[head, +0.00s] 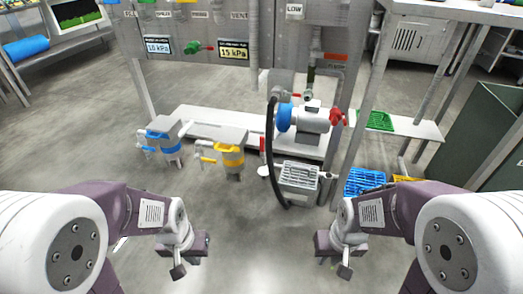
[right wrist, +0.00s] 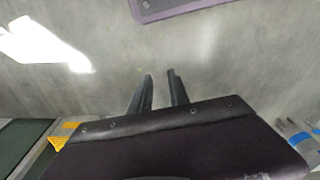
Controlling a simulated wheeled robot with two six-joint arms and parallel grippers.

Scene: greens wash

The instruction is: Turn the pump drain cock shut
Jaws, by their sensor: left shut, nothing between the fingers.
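The pump (head: 309,121), with a blue front end and a grey body, sits at the middle of the bench frame. A red star-shaped handle (head: 338,118) is at its right end. A red lever (head: 262,144) stands upright left of the pump, and a small red handle (head: 296,95) is above it. I cannot tell which of these is the drain cock. My left gripper (head: 187,267) is shut and empty, low over the floor. My right gripper (head: 335,266) is open and empty, with a gap between its fingers (right wrist: 160,92). Both are well in front of the pump, touching nothing.
A black hose (head: 269,150) curves down left of the pump to a grated grey box (head: 299,178). Blue (head: 164,137) and yellow (head: 231,152) capped units stand to the left. A blue crate (head: 363,181) is at the right. The floor between my grippers is clear.

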